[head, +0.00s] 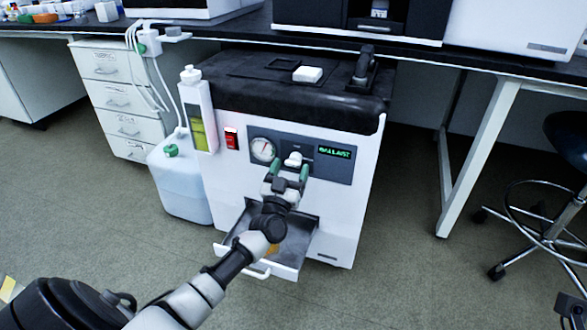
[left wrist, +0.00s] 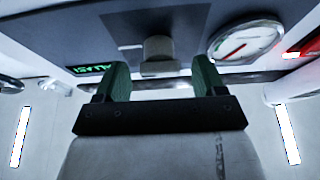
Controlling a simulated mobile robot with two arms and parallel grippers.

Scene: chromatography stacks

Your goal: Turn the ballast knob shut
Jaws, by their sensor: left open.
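The ballast knob (head: 293,159) is a small pale knob on the pump's dark front panel (head: 337,172), between a round gauge (head: 263,150) and a green-lit display (head: 334,152). My left gripper (head: 288,169) is open just in front of the knob, its green fingers spread to either side. In the left wrist view the panel appears upside down. There the grey knob (left wrist: 158,55) shows beyond the open fingers (left wrist: 162,73), roughly centred between them and seemingly not gripped. Contact cannot be told. My right gripper is not in view.
An open tray (head: 308,243) sticks out low on the pump, under my left forearm. A red switch (head: 231,138) and a sight tube (head: 198,125) are left of the gauge. A white jug (head: 180,185) stands left of the pump. A stool (head: 540,235) is at the right.

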